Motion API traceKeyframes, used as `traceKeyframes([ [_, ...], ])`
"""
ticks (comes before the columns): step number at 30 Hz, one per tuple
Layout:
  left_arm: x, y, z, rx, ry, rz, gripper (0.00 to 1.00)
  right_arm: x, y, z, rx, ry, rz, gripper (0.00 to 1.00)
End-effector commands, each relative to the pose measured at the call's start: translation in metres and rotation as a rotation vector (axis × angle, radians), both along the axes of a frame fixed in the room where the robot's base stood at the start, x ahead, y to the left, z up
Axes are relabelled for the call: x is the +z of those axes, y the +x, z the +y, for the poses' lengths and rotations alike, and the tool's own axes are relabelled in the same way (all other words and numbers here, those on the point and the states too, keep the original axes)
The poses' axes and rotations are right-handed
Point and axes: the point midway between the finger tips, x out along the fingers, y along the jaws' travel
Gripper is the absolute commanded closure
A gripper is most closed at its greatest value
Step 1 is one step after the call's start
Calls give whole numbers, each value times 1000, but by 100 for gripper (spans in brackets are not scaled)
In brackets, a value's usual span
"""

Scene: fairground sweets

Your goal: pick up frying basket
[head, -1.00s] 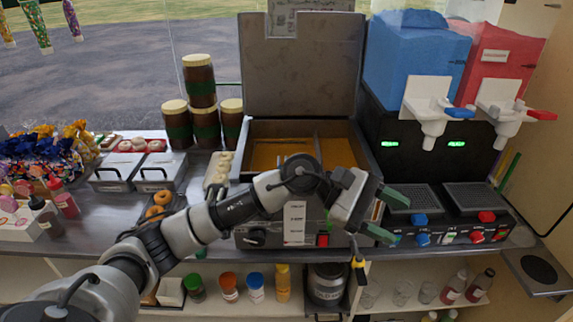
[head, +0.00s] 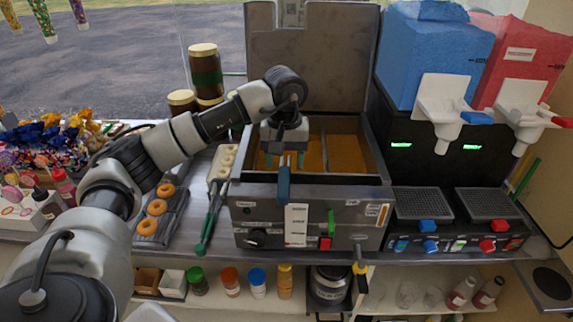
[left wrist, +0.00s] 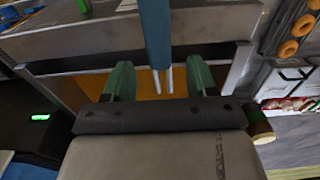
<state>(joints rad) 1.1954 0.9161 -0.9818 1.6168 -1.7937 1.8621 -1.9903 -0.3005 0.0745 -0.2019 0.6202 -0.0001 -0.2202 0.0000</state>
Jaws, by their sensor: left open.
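The fryer (head: 245,195) is an open-topped metal box with orange oil (head: 312,155) inside and its lid raised. A blue handle (head: 284,188) sticks out over its front rim and seems to belong to the frying basket, whose body I cannot make out. The left wrist view shows the handle (left wrist: 155,35) with two thin metal rods at its end. My left gripper (head: 282,160) points down over the fryer, open. In the left wrist view its green fingers (left wrist: 160,82) stand on either side of the rods, with gaps to both. My right gripper is not in view.
Brown jars (head: 205,70) stand behind. Blue (head: 435,60) and red (head: 515,60) drink dispensers stand at the right.

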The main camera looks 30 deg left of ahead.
Motion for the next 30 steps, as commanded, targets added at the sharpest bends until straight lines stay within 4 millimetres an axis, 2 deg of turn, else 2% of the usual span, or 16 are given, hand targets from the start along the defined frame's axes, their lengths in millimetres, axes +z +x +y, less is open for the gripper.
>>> traceKeyframes([
  [5,-13,0,1,1,-1,4,43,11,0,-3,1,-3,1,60],
  [9,-34,1,3,0,-1,4,43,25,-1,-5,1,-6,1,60],
  [13,-51,1,2,0,-2,3,43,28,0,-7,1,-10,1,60],
  [21,-56,2,2,0,-3,-2,43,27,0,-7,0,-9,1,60],
  [23,-56,2,2,-1,-3,-2,49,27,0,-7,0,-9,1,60],
  [30,-56,2,2,-1,-3,-2,85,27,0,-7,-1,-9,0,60],
])
